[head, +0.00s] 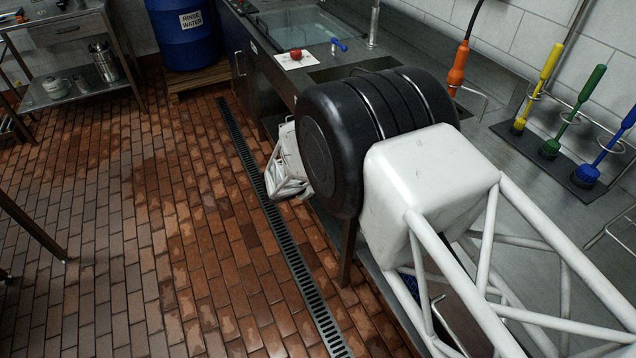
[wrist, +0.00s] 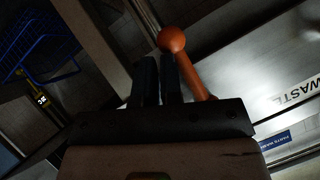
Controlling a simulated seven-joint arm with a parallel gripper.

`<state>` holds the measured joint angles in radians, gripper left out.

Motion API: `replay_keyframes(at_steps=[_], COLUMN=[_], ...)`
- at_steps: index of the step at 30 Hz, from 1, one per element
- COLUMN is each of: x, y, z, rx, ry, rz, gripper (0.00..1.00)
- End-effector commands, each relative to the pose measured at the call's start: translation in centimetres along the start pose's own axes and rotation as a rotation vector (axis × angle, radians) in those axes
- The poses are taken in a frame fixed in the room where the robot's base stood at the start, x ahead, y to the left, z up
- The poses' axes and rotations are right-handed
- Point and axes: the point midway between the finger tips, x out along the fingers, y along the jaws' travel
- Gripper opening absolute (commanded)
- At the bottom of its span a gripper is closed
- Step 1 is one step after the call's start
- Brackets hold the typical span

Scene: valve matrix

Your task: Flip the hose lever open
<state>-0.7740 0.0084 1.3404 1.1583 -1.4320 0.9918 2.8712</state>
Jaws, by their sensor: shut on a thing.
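In the wrist view, an orange lever (wrist: 190,68) with a round ball end slants down to the right. I take it to be the hose lever. My gripper (wrist: 161,62) has its two dark fingers close together at the lever, and it is shut on it. The ball sits just beyond the fingertips, and the stem shows along the right finger. The exact contact is in shadow and hard to see. In the head view my arm hides the gripper and the lever. An orange spray handle (head: 459,68) hangs on a hose by the wall.
A steel counter (head: 510,205) runs along the right. It holds yellow (head: 551,62), green (head: 590,85) and blue (head: 612,145) brushes. A red knob (head: 296,54) and blue handle (head: 339,45) are near the sink (head: 292,27). A blue barrel (head: 185,40) stands behind. The brick floor (head: 150,220) is open.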

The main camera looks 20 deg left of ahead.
Motion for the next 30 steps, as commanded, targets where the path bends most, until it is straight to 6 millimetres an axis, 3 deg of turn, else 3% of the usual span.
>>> replay_keyframes(at_steps=[1, 17, 25, 30], x=[1.0, 0.0, -1.4, -4.1], y=[1.4, 3.0, 4.5, 5.6], z=[0.4, -0.1, -0.7, 0.1], rx=[-0.012, -0.011, -0.005, -0.005], ry=[0.001, 0.002, 0.001, 0.001], rz=[0.017, 0.015, 0.007, 0.002], gripper=[0.00, 0.00, 0.00, 0.00])
